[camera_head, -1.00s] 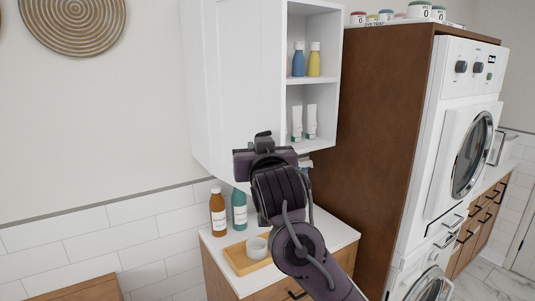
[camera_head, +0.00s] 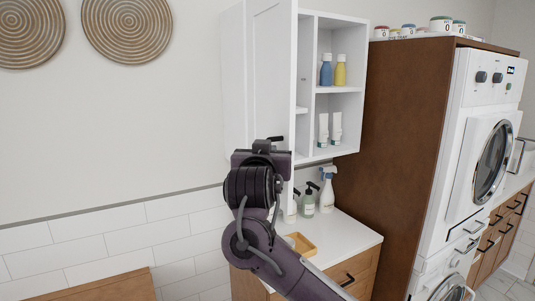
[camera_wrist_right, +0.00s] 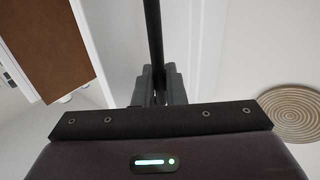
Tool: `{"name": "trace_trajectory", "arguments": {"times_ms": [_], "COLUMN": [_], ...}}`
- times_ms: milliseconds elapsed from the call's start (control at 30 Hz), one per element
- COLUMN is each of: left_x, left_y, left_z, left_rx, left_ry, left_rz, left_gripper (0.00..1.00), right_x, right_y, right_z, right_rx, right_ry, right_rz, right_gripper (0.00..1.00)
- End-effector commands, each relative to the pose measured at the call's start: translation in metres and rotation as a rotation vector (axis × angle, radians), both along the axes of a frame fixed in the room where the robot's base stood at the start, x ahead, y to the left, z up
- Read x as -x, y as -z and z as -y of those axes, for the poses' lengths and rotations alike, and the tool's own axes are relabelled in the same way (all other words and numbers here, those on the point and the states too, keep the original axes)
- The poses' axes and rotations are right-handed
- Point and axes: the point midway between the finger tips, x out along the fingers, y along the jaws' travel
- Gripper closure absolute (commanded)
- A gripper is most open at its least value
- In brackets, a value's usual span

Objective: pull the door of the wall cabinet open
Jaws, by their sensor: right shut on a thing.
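The white wall cabinet (camera_head: 341,92) hangs above the counter. Its door (camera_head: 270,75) stands partly open, swung out toward me, and an inner compartment shows beside it. My right gripper (camera_head: 270,146) is at the lower part of the door. In the right wrist view my right gripper (camera_wrist_right: 158,92) is shut on the dark bar handle (camera_wrist_right: 154,40), which runs up between its fingers along the white door (camera_wrist_right: 185,40). In the head view the gripper and wrist hide most of the handle. My left gripper is not in view.
Blue (camera_head: 326,71) and yellow (camera_head: 341,70) bottles and white tubes (camera_head: 329,129) stand on the open shelves. Below are a spray bottle (camera_head: 327,190), pump bottles (camera_head: 309,201) and a tray (camera_head: 301,243) on the counter (camera_head: 350,238). A tall brown panel (camera_head: 400,130) stands right.

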Motion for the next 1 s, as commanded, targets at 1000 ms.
{"name": "trace_trajectory", "arguments": {"times_ms": [1000], "left_x": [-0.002], "left_y": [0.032], "left_z": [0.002], "left_rx": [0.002], "left_ry": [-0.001], "left_rz": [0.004], "left_gripper": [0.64], "right_x": [0.066], "right_y": [-0.001], "right_z": [-0.003], "right_rx": [-0.001], "right_ry": [0.002], "right_rz": [0.007], "right_gripper": [0.85]}}
